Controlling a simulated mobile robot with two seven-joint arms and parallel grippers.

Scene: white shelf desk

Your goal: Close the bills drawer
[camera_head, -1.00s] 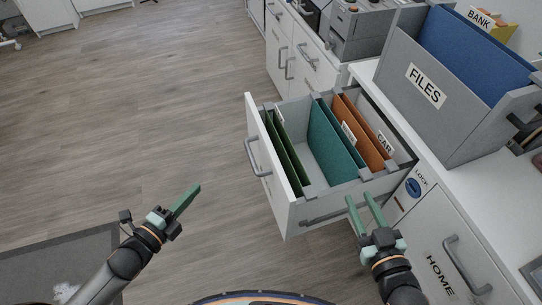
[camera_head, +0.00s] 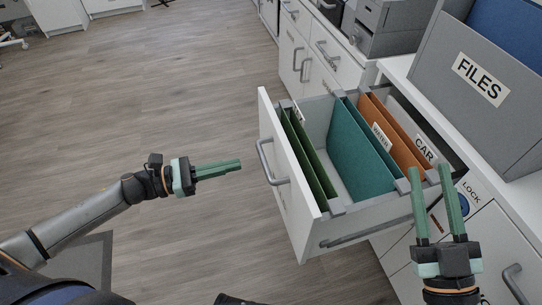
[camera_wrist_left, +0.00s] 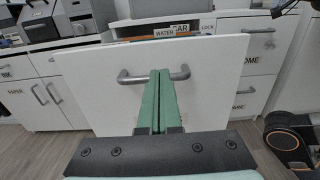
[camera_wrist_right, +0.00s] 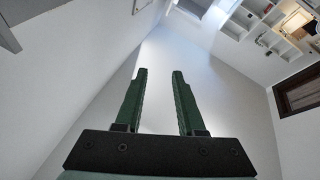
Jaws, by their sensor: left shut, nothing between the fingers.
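The open drawer (camera_head: 286,182) sticks out from the white desk in the head view, its front facing left with a grey handle (camera_head: 269,163). It holds green, teal and orange hanging folders; labels reading WATER and CAR show. My left gripper (camera_head: 240,164) is shut and empty, pointing at the drawer front, apart from it in the head view. In the left wrist view the drawer front (camera_wrist_left: 215,90) fills the middle, and the shut fingers (camera_wrist_left: 160,80) overlap its handle (camera_wrist_left: 130,77). My right gripper (camera_head: 430,172) is open and empty beside the drawer's near right corner.
A grey file box labelled FILES (camera_head: 450,98) stands on the desktop at the right. A LOCK label (camera_head: 470,192) and another handle (camera_head: 515,283) are on the cabinet front at the lower right. The wooden floor left of the drawer is clear.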

